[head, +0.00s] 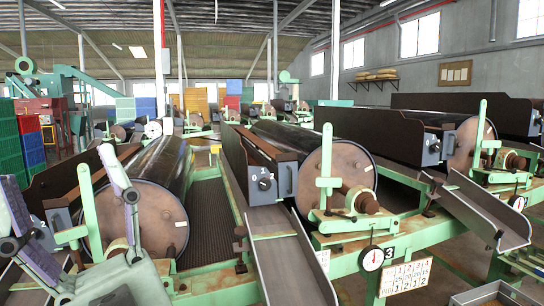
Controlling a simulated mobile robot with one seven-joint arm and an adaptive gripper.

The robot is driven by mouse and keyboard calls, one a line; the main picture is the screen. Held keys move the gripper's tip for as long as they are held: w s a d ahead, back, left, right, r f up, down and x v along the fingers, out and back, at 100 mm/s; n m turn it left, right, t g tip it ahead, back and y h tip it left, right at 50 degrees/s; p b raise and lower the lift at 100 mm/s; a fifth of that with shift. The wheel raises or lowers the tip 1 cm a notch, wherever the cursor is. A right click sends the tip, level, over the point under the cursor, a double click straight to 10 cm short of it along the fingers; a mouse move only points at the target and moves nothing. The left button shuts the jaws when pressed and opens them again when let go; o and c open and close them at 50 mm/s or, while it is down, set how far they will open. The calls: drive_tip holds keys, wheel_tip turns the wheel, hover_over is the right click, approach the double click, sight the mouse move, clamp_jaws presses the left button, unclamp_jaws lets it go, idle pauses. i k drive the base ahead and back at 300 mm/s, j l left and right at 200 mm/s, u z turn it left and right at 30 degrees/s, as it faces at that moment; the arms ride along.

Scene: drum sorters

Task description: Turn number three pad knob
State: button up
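A grey control box (272,174) with a dark round knob (265,183) and white marks is on the end of a long dark brown board in the middle. It is left of a large drum (335,178) with a rusty end face. A black number 3 plate (388,253) is below that drum, beside a round dial (371,258). The knob's exact setting is too small to tell. My gripper (57,168) is at the lower left with its two fingers, with purple pads, spread wide. Nothing is between them, and it is well apart from the knob.
Another drum (152,220) stands close behind and right of my gripper. A metal chute (285,262) slopes down below the control box. Similar knob boxes show at the right (433,148) and left (57,225). Green frame rails (350,240) and an upright lever (327,165) stand nearby.

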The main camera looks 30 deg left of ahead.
sight(264, 184)
drive_tip(key=i+j+u, duration=0.1)
drive_tip(key=u, duration=0.4)
drive_tip(key=i+u, duration=0.15)
drive_tip(key=u, duration=0.3)
drive_tip(key=i+u, duration=0.15)
drive_tip(key=u, duration=0.35)
